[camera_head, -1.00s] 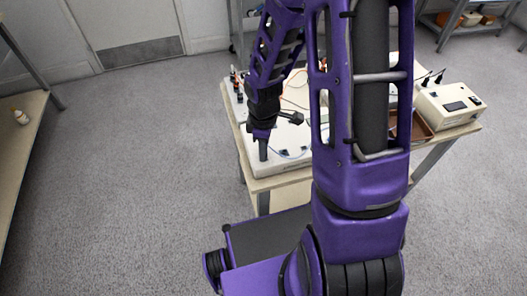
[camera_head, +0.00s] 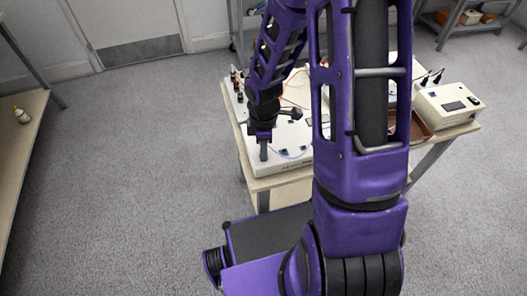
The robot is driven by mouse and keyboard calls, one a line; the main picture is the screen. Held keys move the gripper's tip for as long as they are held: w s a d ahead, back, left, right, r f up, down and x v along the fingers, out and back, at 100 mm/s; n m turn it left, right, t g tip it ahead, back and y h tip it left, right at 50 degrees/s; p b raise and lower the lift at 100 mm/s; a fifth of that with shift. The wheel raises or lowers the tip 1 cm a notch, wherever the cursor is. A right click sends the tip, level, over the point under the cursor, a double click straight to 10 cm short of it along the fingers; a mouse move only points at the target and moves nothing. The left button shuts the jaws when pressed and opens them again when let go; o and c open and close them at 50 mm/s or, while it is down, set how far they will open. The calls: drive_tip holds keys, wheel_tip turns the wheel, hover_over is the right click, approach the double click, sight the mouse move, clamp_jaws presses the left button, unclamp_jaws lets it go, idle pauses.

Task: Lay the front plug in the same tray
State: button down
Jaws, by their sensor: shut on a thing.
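My gripper (camera_head: 264,153) is at the front left of the worktable, low over a white panel (camera_head: 262,168). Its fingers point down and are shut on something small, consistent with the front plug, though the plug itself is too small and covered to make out. The brown tray (camera_head: 421,128) is on the right part of the table. My arm hides most of the tray, and its contents cannot be seen.
A cream instrument box (camera_head: 449,105) stands right of the tray, with black plugs (camera_head: 432,77) behind it. Several dark posts (camera_head: 236,85) stand at the panel's back left. An orange cable runs behind my arm. My upper arm blocks the table's middle.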

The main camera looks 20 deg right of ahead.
drive_tip(key=shift+n+p, duration=1)
drive_tip(key=shift+n, duration=1)
drive_tip(key=shift+n, duration=0.4)
drive_tip(key=shift+n, duration=1.1)
drive_tip(key=shift+r, duration=0.9)
drive_tip(key=shift+r, duration=1.65)
